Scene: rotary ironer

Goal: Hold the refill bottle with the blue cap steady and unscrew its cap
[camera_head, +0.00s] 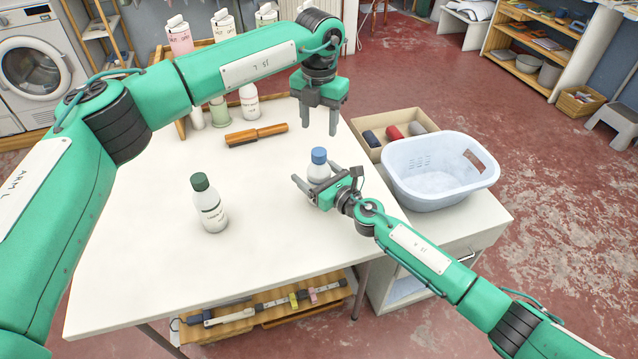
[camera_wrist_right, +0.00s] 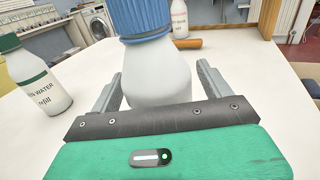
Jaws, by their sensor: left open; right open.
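The refill bottle with the blue cap (camera_head: 318,169) stands upright on the white table. In the right wrist view its white body (camera_wrist_right: 157,78) and blue cap (camera_wrist_right: 140,18) fill the upper middle. My right gripper (camera_head: 318,184) is open, with its fingers on either side of the bottle body. A gap shows beside the right finger; contact on the left is unclear. My left gripper (camera_head: 322,118) is open and empty, pointing down above and slightly behind the blue cap. The lower part of the bottle is partly hidden by my right gripper.
A green-capped bottle (camera_head: 209,204) stands on the table to the left, also in the right wrist view (camera_wrist_right: 35,75). A wooden-handled brush (camera_head: 257,134) lies behind. A pale blue basin (camera_head: 440,172) and a box of rolls (camera_head: 397,133) are to the right. The table's front is clear.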

